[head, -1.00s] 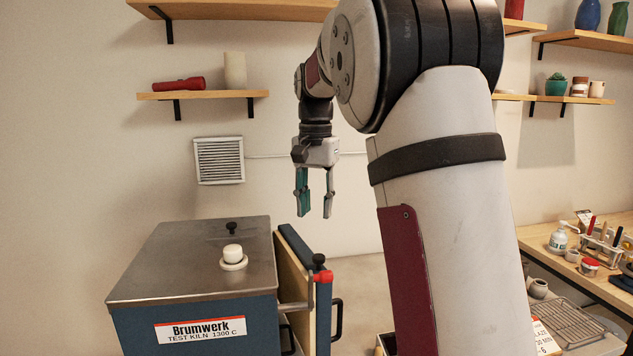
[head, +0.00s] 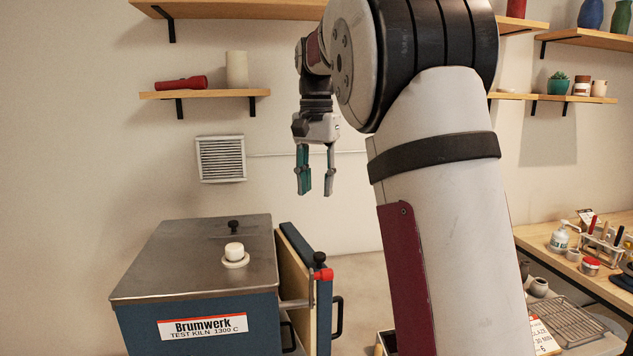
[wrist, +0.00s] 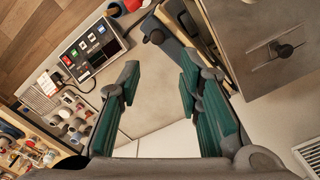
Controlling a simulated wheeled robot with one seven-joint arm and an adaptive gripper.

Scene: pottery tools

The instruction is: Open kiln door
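The kiln (head: 195,325) is a blue box with a steel lid and a "Brumwerk" label, low in the head view. Its door (head: 324,305), blue with a beige inner lining, stands a little apart from the kiln's right side, so it looks ajar. The door carries a black handle (head: 338,313) and a red-and-black latch piece (head: 323,273). My gripper (head: 316,188) is above and beyond the door, fingers down, open and empty, touching nothing. The wrist view shows its spread green fingers (wrist: 160,78), with the kiln lid (wrist: 275,45) at upper right.
A workbench (head: 550,255) with bottles, brushes and a wire rack is at right. Wall shelves (head: 205,94) hold a red torch (head: 181,83) and a vase. A control box with a screen (wrist: 92,50) shows in the wrist view. The floor beside the door looks clear.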

